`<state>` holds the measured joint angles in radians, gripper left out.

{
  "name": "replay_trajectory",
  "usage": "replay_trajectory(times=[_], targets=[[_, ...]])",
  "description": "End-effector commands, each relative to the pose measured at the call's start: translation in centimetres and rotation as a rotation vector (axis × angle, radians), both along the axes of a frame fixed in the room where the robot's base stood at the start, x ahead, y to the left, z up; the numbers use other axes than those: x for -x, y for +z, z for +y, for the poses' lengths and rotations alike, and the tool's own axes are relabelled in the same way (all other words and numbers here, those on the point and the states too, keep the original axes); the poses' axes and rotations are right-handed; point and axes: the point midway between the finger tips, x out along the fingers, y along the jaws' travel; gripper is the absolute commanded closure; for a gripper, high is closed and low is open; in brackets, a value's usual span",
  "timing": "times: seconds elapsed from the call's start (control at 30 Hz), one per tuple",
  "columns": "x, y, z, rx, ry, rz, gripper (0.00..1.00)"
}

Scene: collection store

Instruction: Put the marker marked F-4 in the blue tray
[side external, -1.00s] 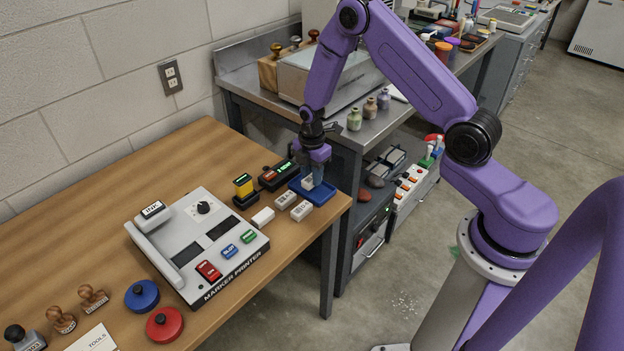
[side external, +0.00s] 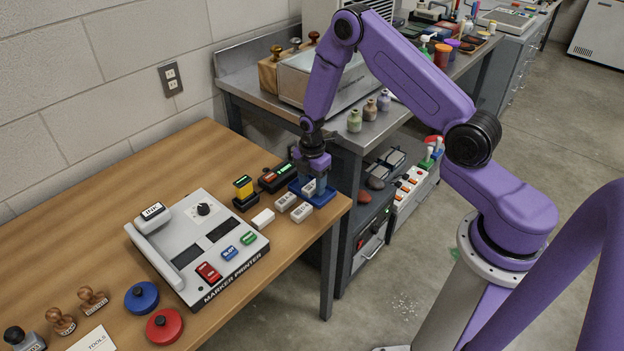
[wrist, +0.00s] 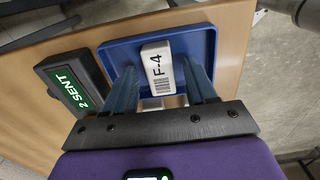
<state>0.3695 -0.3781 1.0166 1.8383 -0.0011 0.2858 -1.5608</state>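The white marker labelled F-4 (wrist: 157,66) lies inside the blue tray (wrist: 117,50), label up, in the wrist view. In the side view the tray (side external: 325,200) sits at the right end of the wooden table, and the marker (side external: 309,187) shows partly. My gripper (wrist: 162,72) is open, its blue fingers on both sides of the marker with gaps visible to each. In the side view my gripper (side external: 316,188) is low over the tray and covers part of it.
A dark display box reading "2 SENT" (wrist: 74,84) stands beside the tray. Loose white markers (side external: 286,202) lie just in front of it. The table's right edge is close.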

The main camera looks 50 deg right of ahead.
Motion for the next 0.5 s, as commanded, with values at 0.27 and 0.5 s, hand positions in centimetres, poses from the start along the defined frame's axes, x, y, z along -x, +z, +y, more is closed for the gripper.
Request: replay_trajectory(times=[0.27, 0.5], targets=[[-0.1, 2.3, 0.0, 0.000, 0.000, -0.004, 0.44], [-0.1, 6.4, 0.0, 0.000, 0.000, -0.005, 0.44]])
